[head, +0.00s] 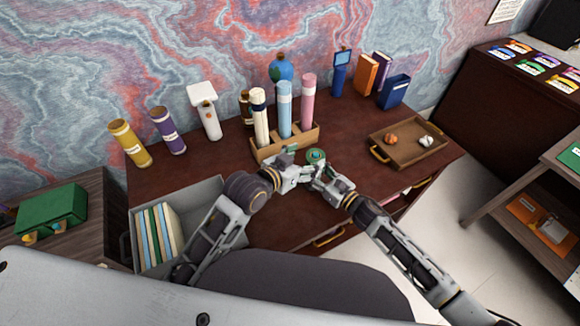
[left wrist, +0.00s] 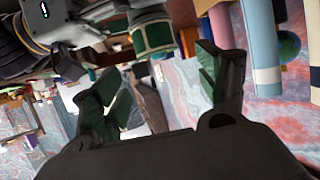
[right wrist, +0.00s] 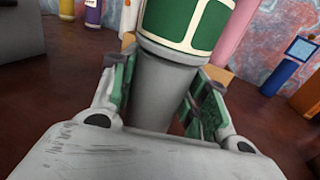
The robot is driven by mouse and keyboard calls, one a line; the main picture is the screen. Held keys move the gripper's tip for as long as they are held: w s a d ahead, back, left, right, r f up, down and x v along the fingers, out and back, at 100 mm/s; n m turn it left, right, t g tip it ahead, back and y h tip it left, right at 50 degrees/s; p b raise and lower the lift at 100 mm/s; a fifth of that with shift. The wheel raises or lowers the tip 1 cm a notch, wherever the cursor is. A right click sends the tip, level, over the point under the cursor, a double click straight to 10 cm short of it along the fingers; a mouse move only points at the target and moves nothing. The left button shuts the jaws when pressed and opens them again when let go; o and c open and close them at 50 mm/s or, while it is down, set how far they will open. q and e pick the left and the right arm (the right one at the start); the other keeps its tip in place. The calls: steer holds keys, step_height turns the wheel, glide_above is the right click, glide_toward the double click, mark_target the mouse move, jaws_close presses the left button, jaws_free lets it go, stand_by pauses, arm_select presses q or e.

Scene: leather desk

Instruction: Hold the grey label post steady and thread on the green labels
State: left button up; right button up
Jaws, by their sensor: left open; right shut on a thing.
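The grey label post (right wrist: 158,112) stands between the fingers of my right gripper (right wrist: 161,82), which is shut on it. A green label with cream borders (right wrist: 188,22) is around the post above the fingers. This label also shows in the head view (head: 316,155) and at the top of the left wrist view (left wrist: 153,35). My left gripper (head: 292,165) is just left of the post in the head view. In the left wrist view its fingers (left wrist: 160,68) are spread with nothing between them. I see no loose green label. The post's lower end is hidden.
A wooden rack (head: 288,145) with several tall tubes stands close behind the grippers. A wooden tray (head: 402,153) with two small items is to the right. A grey bin (head: 208,192) with books is at the left front. Some desk is bare between them.

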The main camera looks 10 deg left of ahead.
arm_select(q)
steer(key=v, duration=0.6)
steer(key=shift+s, duration=0.3)
steer(key=shift+a+r, duration=0.15)
stand_by(0.4)
arm_select(e)
steer(key=o, duration=1.1)
steer(key=shift+o, duration=0.2)
steer(key=shift+d, duration=0.1)
steer(key=shift+v, duration=5.95)
steer(key=shift+s, duration=0.1)
